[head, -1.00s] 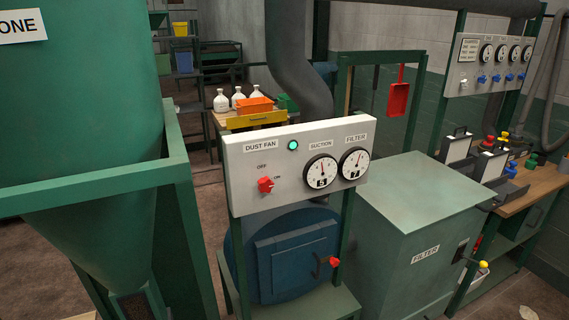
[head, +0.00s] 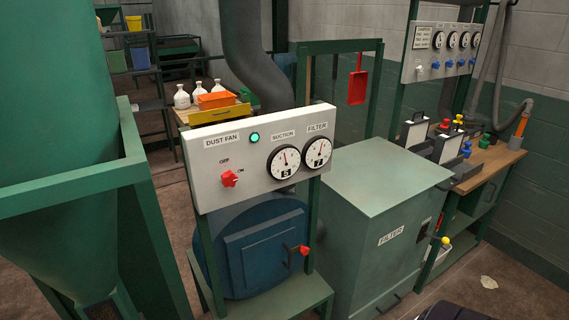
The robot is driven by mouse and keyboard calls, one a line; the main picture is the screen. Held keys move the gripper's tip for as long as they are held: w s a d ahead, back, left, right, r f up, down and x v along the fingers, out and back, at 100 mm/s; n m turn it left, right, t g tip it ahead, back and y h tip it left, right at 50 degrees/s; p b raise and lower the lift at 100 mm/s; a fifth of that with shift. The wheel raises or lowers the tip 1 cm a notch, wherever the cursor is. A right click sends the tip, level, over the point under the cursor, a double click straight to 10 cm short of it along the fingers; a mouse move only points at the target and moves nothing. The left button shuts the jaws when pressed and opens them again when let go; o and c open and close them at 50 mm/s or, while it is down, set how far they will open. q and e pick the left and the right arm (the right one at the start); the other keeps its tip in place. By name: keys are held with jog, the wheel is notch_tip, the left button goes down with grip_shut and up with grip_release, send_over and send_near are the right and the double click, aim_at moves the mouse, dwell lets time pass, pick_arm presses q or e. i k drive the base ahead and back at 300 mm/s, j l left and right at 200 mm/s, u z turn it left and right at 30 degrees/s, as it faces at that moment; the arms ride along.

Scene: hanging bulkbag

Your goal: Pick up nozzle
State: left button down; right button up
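An orange and grey piece that looks like the nozzle (head: 521,123) stands at the far right, above the right end of the wooden bench. A grey hose (head: 495,96) runs toward it along the wall; where they join is too small to make out clearly. Neither gripper can be made out. A dark rounded shape shows at the bottom edge right of centre; I cannot tell which part it is.
The green filter box (head: 385,190) and the dust fan panel (head: 257,155) stand in front of me. The wooden bench (head: 497,160) holds several black-and-white units and coloured knobs. Floor at lower right is mostly open, with a pale scrap (head: 488,282).

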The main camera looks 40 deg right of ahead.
aim_at(525, 116)
jog(key=l+z, duration=0.1)
jog(key=z, duration=3.05)
jog(key=i, duration=3.7)
